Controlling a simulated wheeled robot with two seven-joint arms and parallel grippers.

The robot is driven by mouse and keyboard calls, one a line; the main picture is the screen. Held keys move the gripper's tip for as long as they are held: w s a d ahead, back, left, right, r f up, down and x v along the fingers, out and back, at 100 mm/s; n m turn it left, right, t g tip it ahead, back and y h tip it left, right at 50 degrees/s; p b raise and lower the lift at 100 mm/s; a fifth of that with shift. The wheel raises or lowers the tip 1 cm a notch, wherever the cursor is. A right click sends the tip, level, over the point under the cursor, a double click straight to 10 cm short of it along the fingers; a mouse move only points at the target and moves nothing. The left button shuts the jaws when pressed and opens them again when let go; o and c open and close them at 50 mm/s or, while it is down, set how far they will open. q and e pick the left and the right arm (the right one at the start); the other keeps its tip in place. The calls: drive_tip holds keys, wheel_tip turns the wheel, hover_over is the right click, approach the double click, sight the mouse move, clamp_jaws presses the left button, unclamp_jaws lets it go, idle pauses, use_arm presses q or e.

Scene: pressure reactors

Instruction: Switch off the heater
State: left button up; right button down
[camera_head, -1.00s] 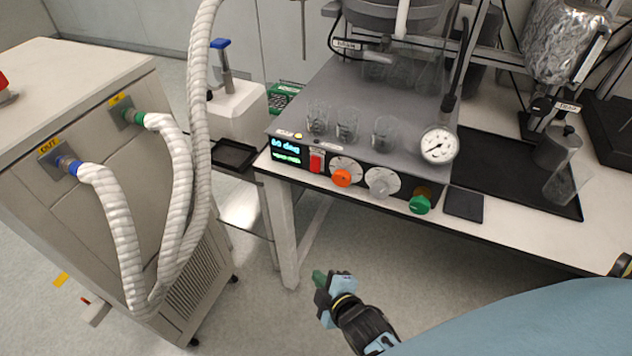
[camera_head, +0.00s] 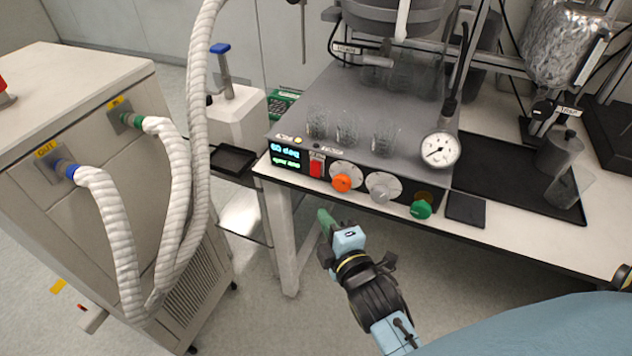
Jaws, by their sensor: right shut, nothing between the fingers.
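The heater (camera_head: 345,180) is a grey flat-topped unit on the bench.
Several glass beakers (camera_head: 347,133) stand on the heater's top beside a pressure gauge (camera_head: 440,149). A white cabinet (camera_head: 60,200) with thick white hoses (camera_head: 115,235) stands at the left. A black tray (camera_head: 510,175) lies on the bench at right. The floor before the bench is clear.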

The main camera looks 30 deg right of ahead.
drive_tip(key=b, duration=0.1)
approach(315, 169)
drive_tip(key=w+a+f, duration=0.1)
drive_tip(key=w+a, duration=0.3)
drive_tip(key=w+d, duration=0.1)
drive_tip(key=w+d+f, duration=0.1)
drive_tip(key=d, duration=0.1)
drive_tip(key=shift+w+d, duration=0.1)
drive_tip(key=shift+w, duration=0.15)
use_arm(q)
drive_tip(key=shift+a+f, duration=0.3)
drive_tip(key=shift+f, duration=0.4)
use_arm(e)
drive_tip(key=shift+w+d, duration=0.1)
use_arm(q)
drive_tip(key=shift+a, duration=0.15)
